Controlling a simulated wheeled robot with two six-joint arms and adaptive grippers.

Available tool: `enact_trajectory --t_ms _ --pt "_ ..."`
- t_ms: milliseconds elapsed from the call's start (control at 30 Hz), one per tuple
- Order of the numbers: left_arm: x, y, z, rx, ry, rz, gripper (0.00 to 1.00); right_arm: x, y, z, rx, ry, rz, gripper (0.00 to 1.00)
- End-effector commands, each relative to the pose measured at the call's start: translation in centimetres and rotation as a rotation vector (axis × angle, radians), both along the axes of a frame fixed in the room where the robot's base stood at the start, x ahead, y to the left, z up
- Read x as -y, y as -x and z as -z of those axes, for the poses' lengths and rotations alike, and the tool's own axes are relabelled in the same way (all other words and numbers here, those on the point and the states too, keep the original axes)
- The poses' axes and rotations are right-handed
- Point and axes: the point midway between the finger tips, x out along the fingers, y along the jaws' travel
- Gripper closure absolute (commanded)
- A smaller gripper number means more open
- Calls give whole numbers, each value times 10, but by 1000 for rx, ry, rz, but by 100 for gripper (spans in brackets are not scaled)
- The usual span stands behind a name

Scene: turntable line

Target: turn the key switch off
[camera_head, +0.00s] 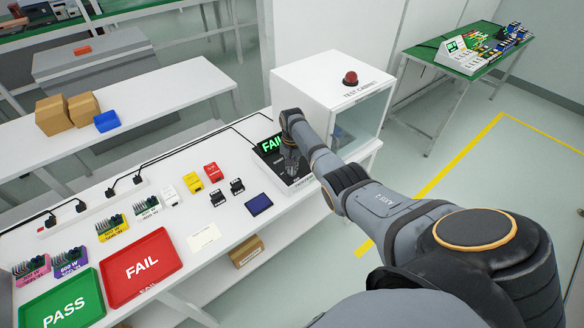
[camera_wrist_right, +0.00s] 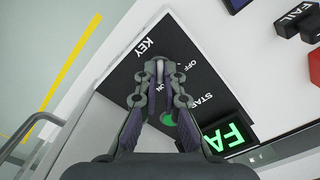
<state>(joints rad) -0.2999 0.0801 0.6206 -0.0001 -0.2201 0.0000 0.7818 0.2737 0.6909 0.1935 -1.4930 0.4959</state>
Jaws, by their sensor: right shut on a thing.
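A black control panel (camera_head: 270,163) lies on the white bench beside the test cabinet. In the right wrist view the panel (camera_wrist_right: 185,35) carries the words KEY, OFF, ON and START, with a green button (camera_wrist_right: 168,119). A display (camera_wrist_right: 228,137) on it glows green; in the head view it reads FAIL. My right gripper (camera_head: 291,158) is over the panel, pointing down. In the wrist view its fingertips (camera_wrist_right: 160,70) are closed together at the key switch, beside the OFF and ON marks. They hide most of the key, so its angle cannot be told. My left gripper is out of view.
The white test cabinet (camera_head: 318,75) with a red button (camera_head: 350,78) stands close behind my right arm. A red FAIL tray (camera_head: 141,268), a green PASS tray (camera_head: 62,303) and several small parts lie to the left on the bench.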

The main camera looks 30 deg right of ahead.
Motion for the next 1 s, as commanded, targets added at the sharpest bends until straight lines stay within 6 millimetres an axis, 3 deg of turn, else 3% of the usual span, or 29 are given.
enact_trajectory --t_ms 367,1000 --pt "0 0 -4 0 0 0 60 0 0 -1 0 0 -108 100" --pt "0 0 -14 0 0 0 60 0 0 -1 0 0 -687 100"
